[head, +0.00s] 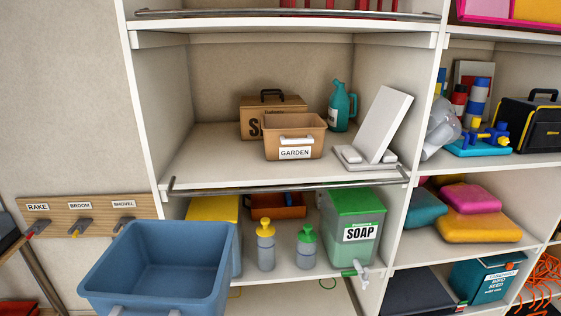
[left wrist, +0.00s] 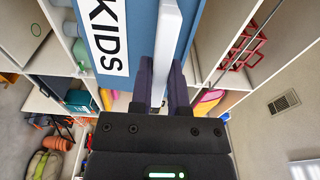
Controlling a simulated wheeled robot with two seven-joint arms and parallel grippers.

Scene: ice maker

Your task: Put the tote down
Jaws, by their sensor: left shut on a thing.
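A blue tote (head: 160,272), open at the top and empty as far as I see, hangs upright at the lower left of the head view, in front of the shelf unit. In the left wrist view its blue side (left wrist: 148,25) carries a white label reading KIDS. My left gripper (left wrist: 161,82) is shut on its pale handle (left wrist: 167,40), with a dark finger on each side. That gripper is hidden or out of frame in the head view. My right gripper is not in view. The tote's underside is hidden.
The middle shelf (head: 205,158) holds a brown GARDEN bin (head: 292,138), a teal jug (head: 342,107) and a leaning white panel (head: 385,122); its left part is clear. A metal rail (head: 290,184) runs along its front. Below are bottles and a SOAP dispenser (head: 352,228). A labelled hook board (head: 85,217) is at left.

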